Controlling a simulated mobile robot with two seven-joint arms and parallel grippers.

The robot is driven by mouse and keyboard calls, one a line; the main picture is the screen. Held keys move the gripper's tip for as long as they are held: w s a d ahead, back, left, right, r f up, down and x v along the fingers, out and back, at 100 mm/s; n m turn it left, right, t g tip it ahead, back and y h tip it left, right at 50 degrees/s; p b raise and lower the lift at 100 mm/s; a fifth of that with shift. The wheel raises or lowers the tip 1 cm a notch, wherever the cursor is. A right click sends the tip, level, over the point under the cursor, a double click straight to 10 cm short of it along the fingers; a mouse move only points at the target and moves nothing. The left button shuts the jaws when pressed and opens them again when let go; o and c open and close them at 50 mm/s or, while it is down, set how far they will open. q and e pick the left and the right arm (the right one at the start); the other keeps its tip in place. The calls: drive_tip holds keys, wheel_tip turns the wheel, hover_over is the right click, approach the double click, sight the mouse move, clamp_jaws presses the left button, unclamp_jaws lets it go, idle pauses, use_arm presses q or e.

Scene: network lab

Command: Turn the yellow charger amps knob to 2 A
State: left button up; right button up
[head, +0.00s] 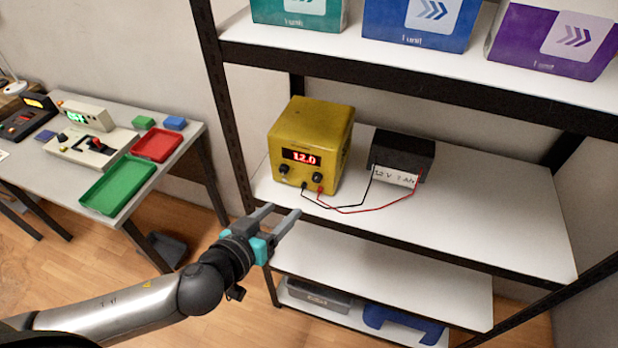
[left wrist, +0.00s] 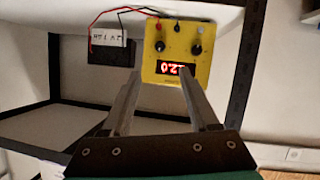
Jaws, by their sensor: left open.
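The yellow charger (head: 325,125) stands on the middle shelf, its lit red display (head: 301,157) reading 12.0. Two dark knobs sit on its front, a left one (head: 284,169) and a right one (head: 317,177). Their markings are too small to read, so I cannot tell which is amps. The left wrist view shows the charger (left wrist: 178,70) upside down, with both knobs visible. My left gripper (head: 284,211) is open and empty, in front of and below the charger, apart from it. In the left wrist view its fingers (left wrist: 160,78) point towards the charger. My right gripper is not in view.
A black battery (head: 402,152) stands right of the charger, joined to it by red and black leads looping over the shelf (head: 480,215). Boxes fill the shelf above. A dark upright post (head: 225,110) stands left. A side table (head: 185,150) holds trays and instruments.

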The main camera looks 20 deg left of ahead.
sight(316, 180)
use_arm(q)
drive_tip(key=x, duration=1.5)
drive_tip(key=shift+w, duration=0.1)
clamp_jaws()
idle(0.4)
